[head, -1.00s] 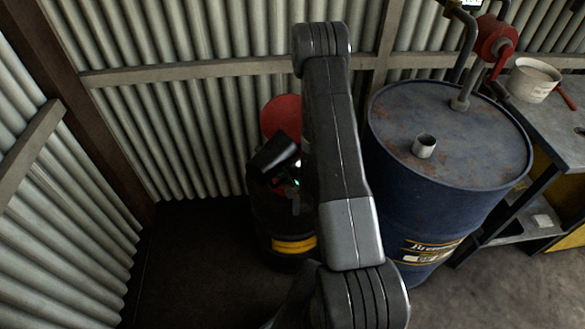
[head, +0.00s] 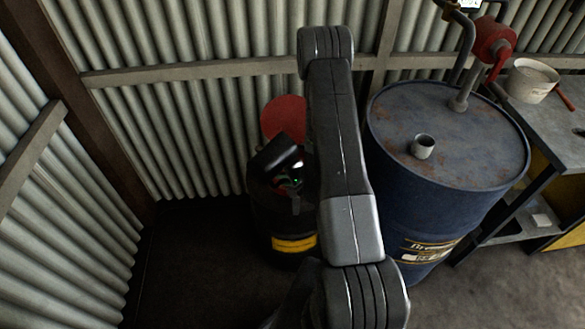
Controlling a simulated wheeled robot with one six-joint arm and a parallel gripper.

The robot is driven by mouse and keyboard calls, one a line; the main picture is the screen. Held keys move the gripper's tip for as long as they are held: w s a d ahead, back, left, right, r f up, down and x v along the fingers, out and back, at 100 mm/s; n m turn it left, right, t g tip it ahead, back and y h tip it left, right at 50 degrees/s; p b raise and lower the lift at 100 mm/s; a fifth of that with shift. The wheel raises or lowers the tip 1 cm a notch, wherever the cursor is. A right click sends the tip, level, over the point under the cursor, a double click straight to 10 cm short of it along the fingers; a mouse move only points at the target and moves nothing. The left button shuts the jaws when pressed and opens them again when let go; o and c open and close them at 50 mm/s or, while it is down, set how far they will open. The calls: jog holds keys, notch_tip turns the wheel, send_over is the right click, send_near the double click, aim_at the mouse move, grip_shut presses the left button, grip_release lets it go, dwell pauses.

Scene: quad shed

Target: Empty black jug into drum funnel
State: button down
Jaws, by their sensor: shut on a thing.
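A dark drum with a yellow band (head: 262,215) stands against the back wall, partly hidden by my arm. A round red disc (head: 284,116), which looks like a raised funnel lid, stands behind its top. My gripper (head: 297,187) is over the drum's top, small and dark, mostly hidden behind my arm; its fingertips are not clear. It is shut on a black, blocky thing (head: 275,154), which looks like the jug, tilted above the drum. The jug's mouth and any liquid cannot be made out. A little red shows below it.
A blue, rust-marked drum (head: 450,165) stands close on the right, with a short open pipe stub (head: 423,146) and a red hand pump (head: 495,42) on top. A bench with a white tub (head: 534,82) is farther right. The floor at left is clear.

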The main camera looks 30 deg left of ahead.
jog(key=shift+m+g+p, duration=0.5)
jog(key=shift+g+p, duration=0.2)
jog(key=shift+p, duration=0.8)
jog(key=shift+w+a+f+m+g+y, duration=0.1)
jog(key=shift+f+m+g+y, duration=0.35)
jog(key=shift+g, duration=0.25)
jog(key=shift+w+r+m+g+y, duration=0.1)
jog(key=shift+r+m+g+y, duration=0.25)
jog(key=shift+r+m+g, duration=0.2)
jog(key=shift+w+f+m+g+y+b, duration=0.55)
jog(key=shift+m+g, duration=0.15)
jog(key=shift+g, duration=0.35)
jog(key=shift+w+r, duration=0.1)
jog(key=shift+r, duration=0.15)
jog(key=shift+d+r, duration=0.1)
jog(key=shift+d, duration=0.1)
